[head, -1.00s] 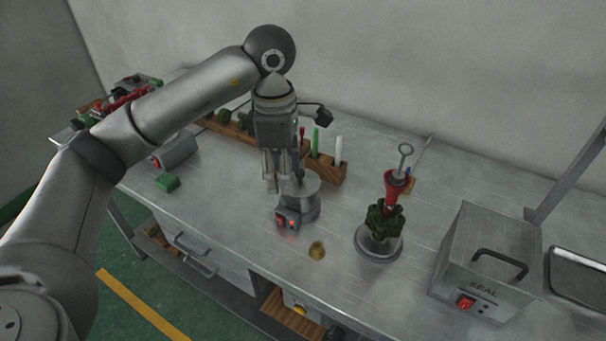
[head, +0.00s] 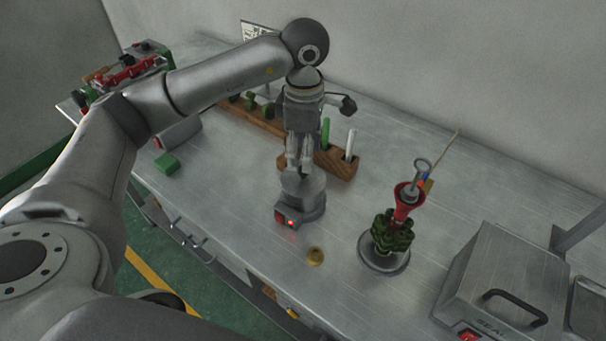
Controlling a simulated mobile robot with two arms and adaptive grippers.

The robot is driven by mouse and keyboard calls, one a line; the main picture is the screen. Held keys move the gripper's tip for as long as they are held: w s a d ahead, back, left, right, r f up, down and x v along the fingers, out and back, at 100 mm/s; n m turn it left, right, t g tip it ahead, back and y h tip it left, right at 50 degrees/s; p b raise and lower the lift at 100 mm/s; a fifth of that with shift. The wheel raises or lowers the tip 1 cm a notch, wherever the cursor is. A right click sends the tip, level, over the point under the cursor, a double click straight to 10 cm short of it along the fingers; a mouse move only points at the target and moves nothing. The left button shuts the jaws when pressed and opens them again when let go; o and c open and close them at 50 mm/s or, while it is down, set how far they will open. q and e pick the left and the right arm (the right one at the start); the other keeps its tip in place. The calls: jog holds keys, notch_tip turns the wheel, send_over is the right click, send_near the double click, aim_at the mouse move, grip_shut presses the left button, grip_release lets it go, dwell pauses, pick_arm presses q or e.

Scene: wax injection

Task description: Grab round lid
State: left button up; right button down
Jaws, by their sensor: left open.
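A small grey metal pot (head: 313,203) with a red-lit control box (head: 290,217) stands on the metal table. Its round grey top (head: 304,184) looks like the round lid, though I cannot tell it apart from the pot. My left gripper (head: 300,170) points down at this top, with its fingers open and their tips at or just above it. The fingers partly hide the top's far side, and I cannot tell whether they touch it. My right gripper is not in view.
A small brass round piece (head: 315,256) lies in front of the pot. A green wax tree (head: 391,236) with a red cone stands to the right, near a grey metal box (head: 505,285). A wooden rack (head: 338,167) is behind the gripper. A green block (head: 167,163) lies left.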

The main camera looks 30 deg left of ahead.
aim_at(303, 175)
pick_arm(q)
jog(key=shift+w+f, duration=0.1)
jog(key=shift+f, duration=0.25)
jog(key=shift+w+f+p, duration=0.1)
jog(key=shift+f+p, duration=0.25)
jog(key=f, duration=0.1)
jog(key=f+p, duration=0.1)
jog(key=f, duration=0.1)
jog(key=shift+s+a+f, duration=0.1)
jog(key=shift+s+f, duration=0.05)
jog(key=shift+s, duration=0.1)
jog(key=shift+f, duration=0.55)
jog(key=shift+w, duration=0.1)
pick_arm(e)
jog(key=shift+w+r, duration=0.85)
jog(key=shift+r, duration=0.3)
pick_arm(q)
jog(key=c, duration=0.7)
grip_shut()
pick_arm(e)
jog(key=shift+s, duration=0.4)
